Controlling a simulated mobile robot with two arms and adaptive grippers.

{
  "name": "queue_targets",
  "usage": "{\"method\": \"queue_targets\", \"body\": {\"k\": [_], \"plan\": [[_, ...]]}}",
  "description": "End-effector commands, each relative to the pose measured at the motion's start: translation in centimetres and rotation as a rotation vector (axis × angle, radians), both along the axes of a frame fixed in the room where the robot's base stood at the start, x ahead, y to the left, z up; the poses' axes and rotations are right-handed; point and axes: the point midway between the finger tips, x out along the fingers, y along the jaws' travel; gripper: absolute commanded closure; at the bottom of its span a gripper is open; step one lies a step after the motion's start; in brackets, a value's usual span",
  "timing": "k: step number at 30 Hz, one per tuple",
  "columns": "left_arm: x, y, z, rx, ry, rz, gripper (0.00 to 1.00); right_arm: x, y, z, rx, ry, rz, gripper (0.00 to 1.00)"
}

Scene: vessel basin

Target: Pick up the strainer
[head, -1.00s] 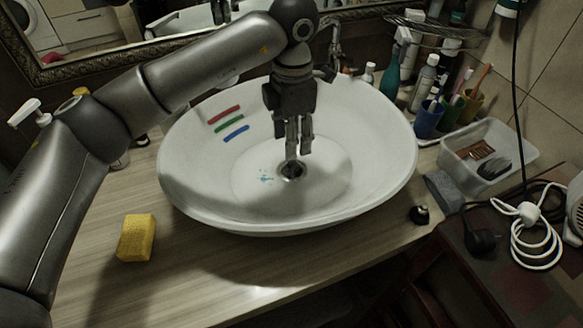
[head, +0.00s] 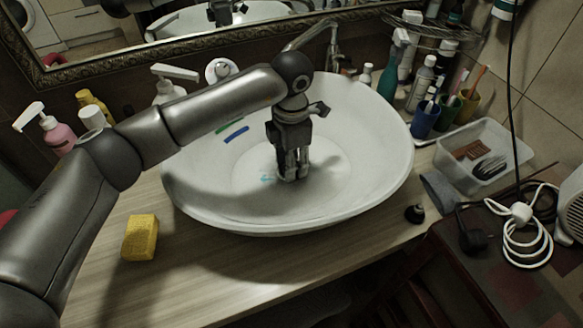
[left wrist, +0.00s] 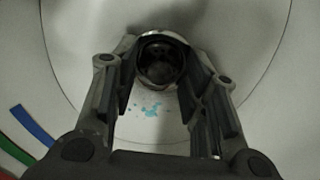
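The strainer (left wrist: 163,60) shows in the left wrist view as a round, dark piece with a shiny metal rim at the basin's drain. My left gripper (left wrist: 151,72) is open, with one finger on each side of the strainer in that view. I cannot tell whether the fingers touch it. In the head view my left gripper (head: 291,177) points down into the white basin (head: 355,190), low over the drain, and hides the strainer. My right gripper is not in view.
The basin wall surrounds my left gripper, and a faucet (head: 333,50) stands behind it. A yellow sponge (head: 140,238) lies on the wooden counter (head: 200,270). Cups (head: 426,118), bottles and a clear tray (head: 515,150) stand at the right. Soap dispensers (head: 58,133) stand at the left.

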Motion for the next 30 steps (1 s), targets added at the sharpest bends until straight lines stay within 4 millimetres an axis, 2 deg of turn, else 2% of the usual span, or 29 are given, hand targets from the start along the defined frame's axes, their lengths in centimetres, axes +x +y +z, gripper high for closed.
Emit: {"method": "queue_targets", "body": {"k": [1, 8, 20, 23, 27, 30], "plan": [[0.0, 0.0, 0.0, 0.0, 0.0, 0.0, 0.7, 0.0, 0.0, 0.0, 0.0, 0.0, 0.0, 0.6], [0.0, 0.0, 0.0, 0.0, 0.0, 0.0, 0.99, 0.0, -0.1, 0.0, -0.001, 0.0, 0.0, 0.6], [0.1, 0.0, 0.5, -0.001, -0.001, 0.0, 1.0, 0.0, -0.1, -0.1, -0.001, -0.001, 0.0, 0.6], [0.1, 0.0, 1.3, -0.001, -0.001, 0.0, 1.0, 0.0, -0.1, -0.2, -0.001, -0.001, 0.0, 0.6], [-0.1, -0.1, 3.4, -0.001, -0.004, -0.002, 1.0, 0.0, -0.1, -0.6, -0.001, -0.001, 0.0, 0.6], [-1.6, -0.2, 4.9, -0.001, -0.004, -0.005, 1.0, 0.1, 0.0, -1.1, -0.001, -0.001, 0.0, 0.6]]}}
